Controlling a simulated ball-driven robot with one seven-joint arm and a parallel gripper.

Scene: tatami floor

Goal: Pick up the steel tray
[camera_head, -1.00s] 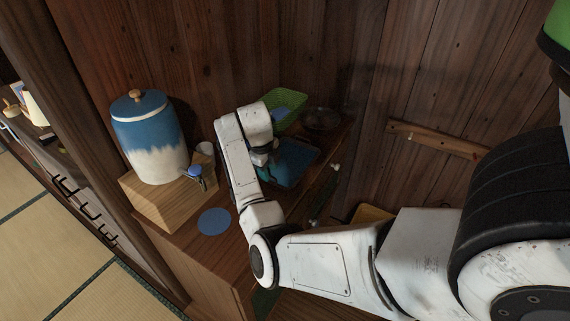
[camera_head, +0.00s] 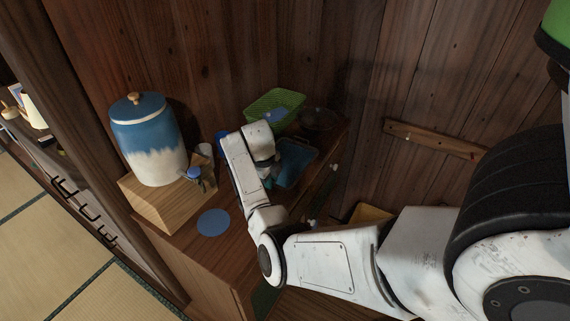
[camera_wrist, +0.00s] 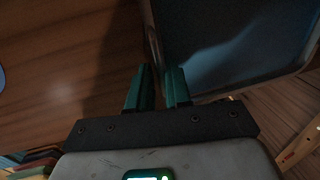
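The steel tray (camera_head: 304,153) lies on the wooden cabinet top in the back corner. It looks bluish and shallow, and my arm covers its left part in the head view. The wrist view shows its inside (camera_wrist: 235,45) and its rounded near-left corner. My gripper (camera_wrist: 159,72) is at that corner, with its two green fingers apart by a narrow gap. The left finger is outside the rim and the right finger overlaps the tray side. I cannot tell if either touches.
A green basket (camera_head: 272,101) and a dark bowl (camera_head: 321,118) stand behind the tray. A blue-and-white jar (camera_head: 147,140) stands on a wooden box (camera_head: 168,205) at left. A blue disc (camera_head: 213,222) lies on the cabinet top. Wooden walls close in behind and right.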

